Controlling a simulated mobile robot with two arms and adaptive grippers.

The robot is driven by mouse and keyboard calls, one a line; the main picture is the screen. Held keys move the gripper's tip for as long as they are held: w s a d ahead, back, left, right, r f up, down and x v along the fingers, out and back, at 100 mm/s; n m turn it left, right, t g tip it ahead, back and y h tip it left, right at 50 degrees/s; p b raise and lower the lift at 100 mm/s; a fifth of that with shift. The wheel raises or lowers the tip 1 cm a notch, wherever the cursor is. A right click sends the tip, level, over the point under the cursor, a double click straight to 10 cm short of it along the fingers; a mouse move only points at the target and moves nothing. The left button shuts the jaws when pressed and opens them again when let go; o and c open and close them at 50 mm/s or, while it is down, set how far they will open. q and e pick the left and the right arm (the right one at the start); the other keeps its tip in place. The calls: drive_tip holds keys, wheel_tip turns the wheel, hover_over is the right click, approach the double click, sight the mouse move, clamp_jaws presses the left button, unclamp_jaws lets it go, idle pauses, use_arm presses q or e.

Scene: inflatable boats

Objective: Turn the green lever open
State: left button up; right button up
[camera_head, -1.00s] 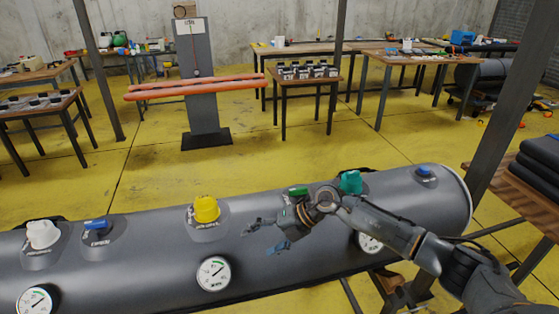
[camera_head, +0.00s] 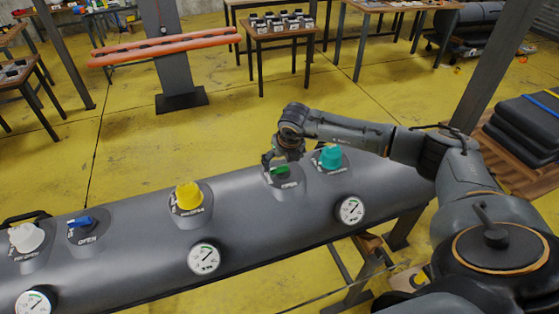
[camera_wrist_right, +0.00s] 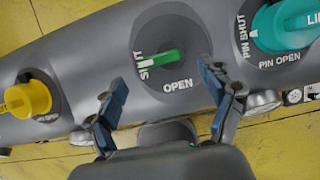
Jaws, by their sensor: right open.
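The green lever (camera_head: 279,170) sits on a dark round plate on top of the grey inflatable tube (camera_head: 130,237). In the right wrist view the green lever (camera_wrist_right: 160,60) is a narrow bar with one end towards the word SHUT; OPEN is printed below it. My right gripper (camera_head: 274,160) is at the lever in the head view, partly hiding it. In the right wrist view my right gripper (camera_wrist_right: 163,74) is open and empty, its two blue-tipped fingers spread to either side below the lever. No contact with the lever shows. My left gripper is not in view.
A teal cap (camera_head: 330,158) stands close right of the lever, and a yellow cap (camera_head: 188,196) stands to its left. A blue lever (camera_head: 81,223) and a white cap (camera_head: 25,236) are farther left. Gauges (camera_head: 204,257) line the tube's front. Tables stand behind across open yellow floor.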

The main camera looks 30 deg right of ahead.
sight(279, 168)
drive_tip(key=shift+p+x, duration=0.5)
drive_tip(key=shift+x, duration=1.85)
drive_tip(key=c, duration=1.1)
